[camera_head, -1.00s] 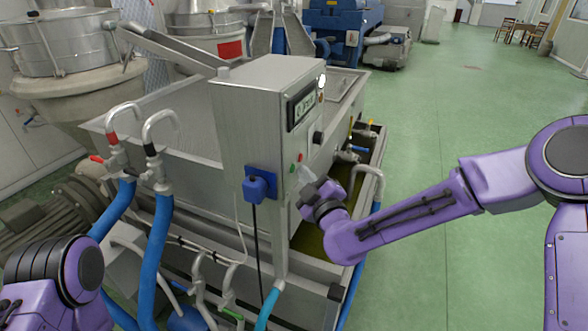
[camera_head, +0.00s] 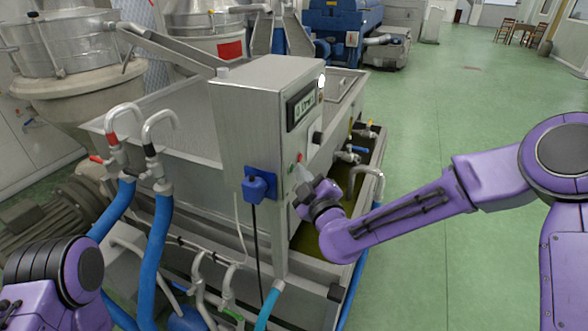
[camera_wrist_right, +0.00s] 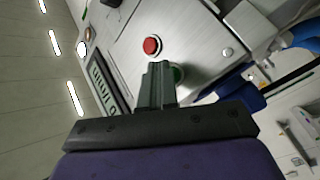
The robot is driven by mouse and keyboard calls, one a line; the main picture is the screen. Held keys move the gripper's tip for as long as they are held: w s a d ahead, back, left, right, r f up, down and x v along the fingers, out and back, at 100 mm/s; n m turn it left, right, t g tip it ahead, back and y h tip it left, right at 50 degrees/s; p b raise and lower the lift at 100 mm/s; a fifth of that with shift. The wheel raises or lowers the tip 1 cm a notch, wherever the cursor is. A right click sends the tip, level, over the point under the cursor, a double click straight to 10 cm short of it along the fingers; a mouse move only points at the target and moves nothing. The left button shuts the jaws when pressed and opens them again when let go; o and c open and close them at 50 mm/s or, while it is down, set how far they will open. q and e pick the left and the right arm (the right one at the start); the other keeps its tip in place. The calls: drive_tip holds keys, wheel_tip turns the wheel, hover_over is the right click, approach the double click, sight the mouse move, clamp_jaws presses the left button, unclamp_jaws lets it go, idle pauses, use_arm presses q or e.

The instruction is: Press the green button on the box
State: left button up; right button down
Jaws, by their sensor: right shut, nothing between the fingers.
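The grey metal control box (camera_head: 262,110) stands in the middle of the head view, with its button panel facing right. The red button (camera_head: 299,157) is on its lower panel and also shows in the right wrist view (camera_wrist_right: 152,46). The green button (camera_wrist_right: 179,74) shows only partly in the right wrist view, behind the fingertips of my right gripper (camera_wrist_right: 160,72). My right gripper (camera_head: 303,175) is shut and empty, its tips close to the panel. I cannot tell whether they touch the button. My left arm shows at the lower left, but its gripper does not.
A blue plug (camera_head: 258,184) with a dark cable sits on the box's near side. Blue hoses (camera_head: 157,250) and metal taps stand at the front left. A steel trough surrounds the box's back. The green floor (camera_head: 440,130) at right is open.

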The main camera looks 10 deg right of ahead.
drive_tip(key=shift+d, duration=0.1)
drive_tip(key=shift+s+d, duration=0.45)
drive_tip(key=shift+d, duration=0.15)
drive_tip(key=s+d, duration=0.1)
drive_tip(key=d, duration=0.1)
drive_tip(key=s+d, duration=0.1)
drive_tip(key=d, duration=0.1)
drive_tip(key=shift+s, duration=0.35)
idle(0.5)
